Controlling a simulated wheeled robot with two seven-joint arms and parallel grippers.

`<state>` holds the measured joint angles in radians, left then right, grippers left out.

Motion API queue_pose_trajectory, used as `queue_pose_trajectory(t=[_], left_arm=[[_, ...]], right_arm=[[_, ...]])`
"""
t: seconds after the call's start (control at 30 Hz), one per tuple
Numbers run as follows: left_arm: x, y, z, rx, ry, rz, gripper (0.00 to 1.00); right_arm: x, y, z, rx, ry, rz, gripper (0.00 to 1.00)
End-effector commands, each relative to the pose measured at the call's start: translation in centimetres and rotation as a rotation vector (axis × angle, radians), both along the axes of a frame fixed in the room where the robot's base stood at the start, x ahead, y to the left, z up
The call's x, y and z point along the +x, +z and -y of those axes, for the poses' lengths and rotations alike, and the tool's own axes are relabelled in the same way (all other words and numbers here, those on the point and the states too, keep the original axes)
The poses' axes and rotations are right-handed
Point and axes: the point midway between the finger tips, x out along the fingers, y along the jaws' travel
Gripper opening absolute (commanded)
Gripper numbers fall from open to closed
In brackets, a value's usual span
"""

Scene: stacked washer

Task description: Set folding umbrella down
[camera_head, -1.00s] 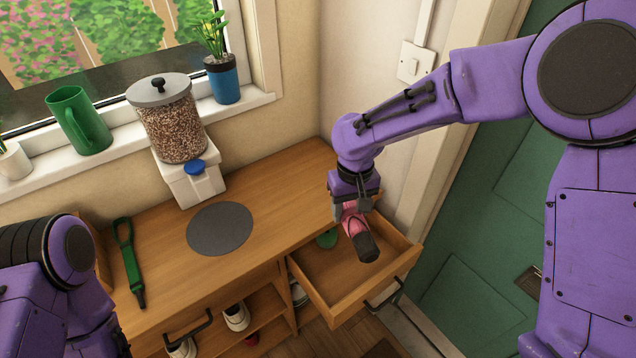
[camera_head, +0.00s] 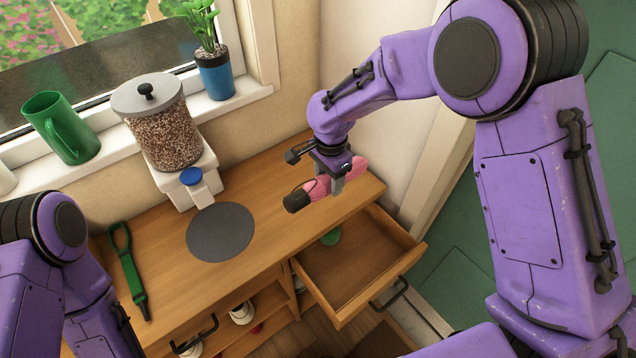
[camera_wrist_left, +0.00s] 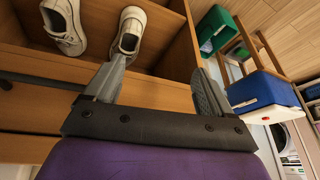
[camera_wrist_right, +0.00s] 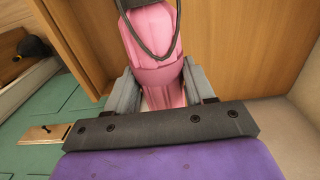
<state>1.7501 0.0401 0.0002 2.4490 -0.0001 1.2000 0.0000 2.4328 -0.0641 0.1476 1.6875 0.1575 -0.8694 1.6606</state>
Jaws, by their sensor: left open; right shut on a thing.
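The folding umbrella (camera_head: 318,191) is pink with a black handle and a dark strap loop. My right gripper (camera_head: 334,188) is shut on it and holds it above the right part of the wooden cabinet top (camera_head: 277,205), near the open drawer. The umbrella lies roughly level, its black end pointing left in the head view. It also fills the middle of the right wrist view (camera_wrist_right: 154,50), between the fingers. My left gripper (camera_wrist_left: 155,85) is open and empty in the left wrist view, facing the shelves with white shoes (camera_wrist_left: 128,32). The head view does not show its fingers.
The open drawer (camera_head: 350,268) holds a green round thing (camera_head: 331,237). A dark round mat (camera_head: 220,232), a green strap (camera_head: 130,270) and a dispenser with a jar (camera_head: 165,135) are on the cabinet. The top between mat and drawer is clear.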

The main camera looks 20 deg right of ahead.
Motion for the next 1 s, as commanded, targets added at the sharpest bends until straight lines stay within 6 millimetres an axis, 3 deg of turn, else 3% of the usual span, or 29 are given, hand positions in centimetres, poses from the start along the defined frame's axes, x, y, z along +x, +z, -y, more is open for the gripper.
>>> queue_pose_trajectory(t=[0.03, 0.2, 0.4, 0.6, 0.93, 0.97, 1.0], left_arm=[[0.0, 0.8, 0.0, 0.0, 0.0, 0.0, 0.84], [-0.1, 1.5, 0.0, 0.0, 0.0, -0.001, 0.84], [0.0, 1.9, 0.0, 0.0, 0.0, -0.001, 0.84], [0.0, 2.3, 0.0, 0.0, 0.0, -0.001, 0.84], [0.0, 2.0, 0.0, 0.0, 0.0, -0.001, 0.84], [0.0, 2.0, 0.0, 0.0, 0.0, -0.001, 0.84], [0.0, 2.1, 0.0, 0.0, 0.0, -0.001, 0.84]], right_arm=[[1.4, -0.4, -0.2, 0.002, 0.0, -0.002, 0.11], [4.5, -4.2, -0.5, 0.002, 0.002, -0.002, 0.11], [6.3, -6.6, -0.6, 0.001, 0.001, 0.0, 0.11], [6.3, -9.4, -0.6, 0.0, 0.003, 0.0, 0.11], [6.3, -9.9, -0.6, -0.001, 0.003, 0.001, 0.11], [6.3, -10.0, -0.6, 0.0, 0.003, 0.0, 0.57], [6.3, -9.9, -0.6, 0.0, 0.003, 0.001, 0.7]])
